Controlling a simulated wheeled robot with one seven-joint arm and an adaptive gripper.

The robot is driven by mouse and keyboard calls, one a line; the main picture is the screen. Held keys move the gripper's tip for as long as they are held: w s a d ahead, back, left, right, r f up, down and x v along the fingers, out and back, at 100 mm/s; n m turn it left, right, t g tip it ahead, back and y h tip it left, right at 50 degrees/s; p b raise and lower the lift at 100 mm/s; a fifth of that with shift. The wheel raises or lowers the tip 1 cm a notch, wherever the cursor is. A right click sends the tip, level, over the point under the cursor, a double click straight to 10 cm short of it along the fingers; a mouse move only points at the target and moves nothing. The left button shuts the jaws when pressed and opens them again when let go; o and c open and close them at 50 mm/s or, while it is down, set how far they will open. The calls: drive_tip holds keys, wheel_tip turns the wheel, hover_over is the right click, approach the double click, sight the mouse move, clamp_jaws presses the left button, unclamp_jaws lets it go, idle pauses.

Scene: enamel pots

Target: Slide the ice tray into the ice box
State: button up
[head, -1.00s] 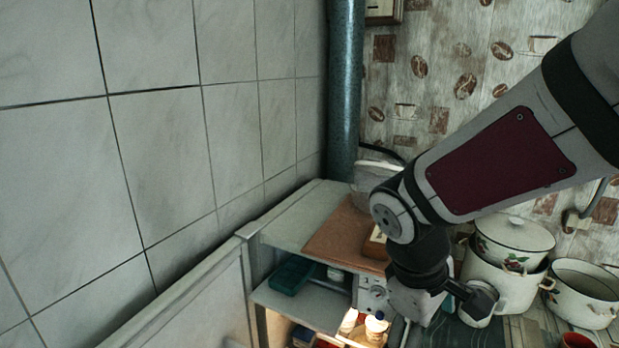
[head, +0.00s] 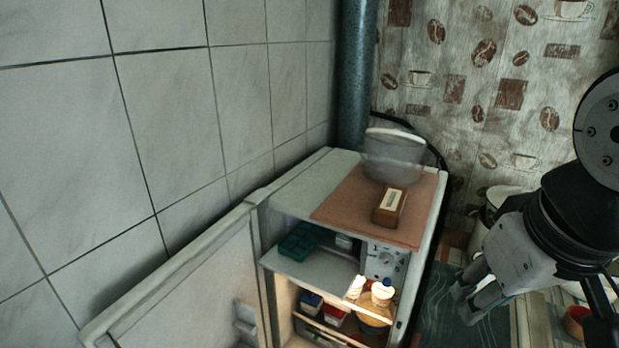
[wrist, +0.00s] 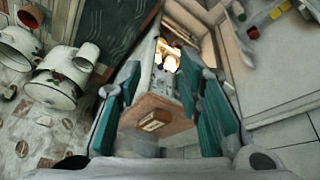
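The green ice tray (head: 300,241) lies at the left side of the mouth of the ice box (head: 346,228), the upper compartment of the small open fridge. How far inside it sits is hard to tell. A pale flap (head: 314,269) lies folded down in front of the ice box. My gripper (head: 470,291) is to the right of the fridge, apart from it and pointing down-left. In the wrist view my gripper (wrist: 163,76) is open, its teal-padded fingers wide apart with nothing between them. The tray cannot be made out there.
The fridge door (head: 190,290) stands open at the left, near the tiled wall. A wooden box (head: 389,206) and a pale bucket (head: 393,156) stand on the brown mat (head: 345,205) atop the fridge. Bottles (head: 381,292) stand on the lit shelf below. Enamel pots (wrist: 58,82) stand beside the fridge.

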drive_tip(key=w+f+n, duration=0.1)
drive_tip(key=w, duration=0.1)
drive_tip(key=w+f+n+g+h+b, duration=0.1)
drive_tip(key=w+f+n, duration=0.1)
drive_tip(key=w+a+f+n+g+h+b, duration=0.1)
drive_tip(key=w+f, duration=0.1)
drive_tip(key=shift+w+f, duration=0.1)
drive_tip(key=shift+w, duration=0.15)
clamp_jaws()
drive_tip(key=n+t+h+b, duration=0.7)
drive_tip(key=n+t, duration=0.6)
drive_tip(key=n, duration=1.2)
approach(291, 253)
drive_tip(key=shift+y, duration=0.6)
drive_tip(key=x, duration=0.7)
drive_tip(key=shift+s+d+r, duration=0.2)
drive_tip(key=shift+d+r, duration=0.05)
drive_tip(key=shift+d, duration=0.05)
